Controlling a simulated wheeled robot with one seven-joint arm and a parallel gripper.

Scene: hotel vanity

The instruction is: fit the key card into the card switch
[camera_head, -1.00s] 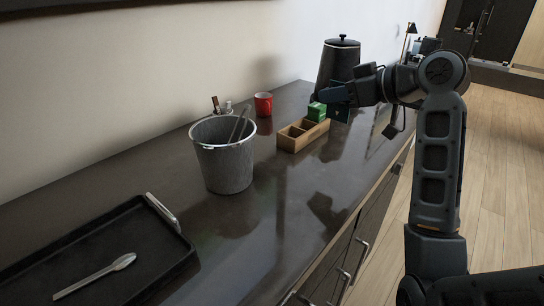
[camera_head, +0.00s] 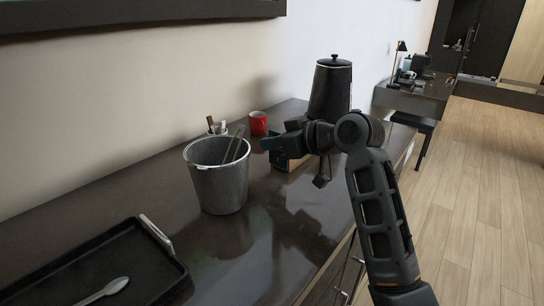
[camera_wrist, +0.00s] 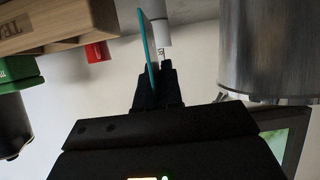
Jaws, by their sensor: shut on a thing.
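My gripper (camera_wrist: 152,85) is shut on the key card, a thin teal card (camera_wrist: 149,45) seen nearly edge-on in the wrist view, standing out past the fingertips. In the head view my gripper (camera_head: 270,144) is above the counter, right of the grey bucket, and points left. A dark teal patch of the card (camera_head: 278,161) shows just below the fingers there. I cannot make out the card switch for certain in either view.
The grey bucket (camera_head: 220,185) stands close left of my gripper. A red mug (camera_head: 258,123), a small white holder (camera_head: 217,129), a wooden box (camera_wrist: 50,28) and a black canister (camera_head: 330,90) are near. A black tray (camera_head: 95,265) with a spoon (camera_head: 105,290) lies front left.

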